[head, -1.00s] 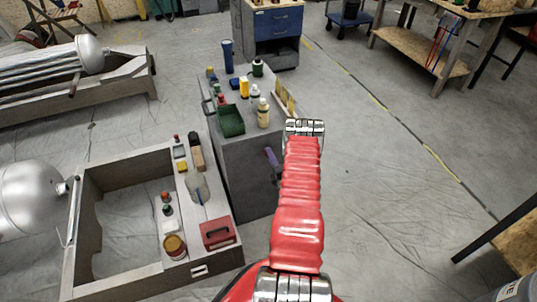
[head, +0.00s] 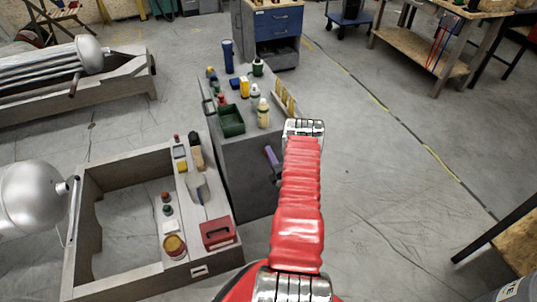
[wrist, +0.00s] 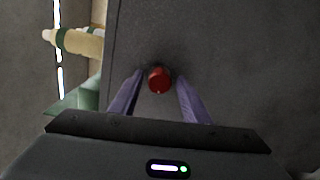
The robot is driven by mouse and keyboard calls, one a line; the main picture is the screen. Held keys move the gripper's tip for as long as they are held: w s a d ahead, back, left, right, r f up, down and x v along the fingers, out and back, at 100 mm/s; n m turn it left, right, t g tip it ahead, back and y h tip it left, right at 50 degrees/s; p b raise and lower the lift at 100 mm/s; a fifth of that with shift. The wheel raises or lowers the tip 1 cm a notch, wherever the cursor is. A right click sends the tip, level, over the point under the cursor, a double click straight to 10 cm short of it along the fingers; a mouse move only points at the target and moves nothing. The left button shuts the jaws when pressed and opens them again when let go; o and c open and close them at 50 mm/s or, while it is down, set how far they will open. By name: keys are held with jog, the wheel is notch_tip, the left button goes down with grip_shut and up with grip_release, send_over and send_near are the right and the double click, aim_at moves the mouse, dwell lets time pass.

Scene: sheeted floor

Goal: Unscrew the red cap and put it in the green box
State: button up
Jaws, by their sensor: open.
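The red cap (wrist: 159,79) is seen end-on in the wrist view against a dark grey face. It lies between the two purple fingers of my gripper (wrist: 158,78), which are open, with a gap visible on each side. In the head view a purple finger of my gripper (head: 271,156) shows beside the grey cabinet's side; the cap is not visible there. The green box (head: 231,122) stands open-topped on the cabinet top. A green piece at the left of the wrist view (wrist: 72,106) looks like the same box, partly cut off by my gripper body.
The grey cabinet (head: 243,160) carries several bottles, including a cream bottle (head: 263,114) beside the green box. A lower wooden frame (head: 88,238) with a red box (head: 217,233) and small items stands to the left.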

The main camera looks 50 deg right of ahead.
jog(key=m, duration=1.9)
jog(key=shift+m, duration=0.3)
dwell(0.3)
jog(key=c, duration=1)
jog(key=n, duration=0.5)
grip_shut()
jog(key=n, duration=1.4)
jog(key=shift+n, duration=0.3)
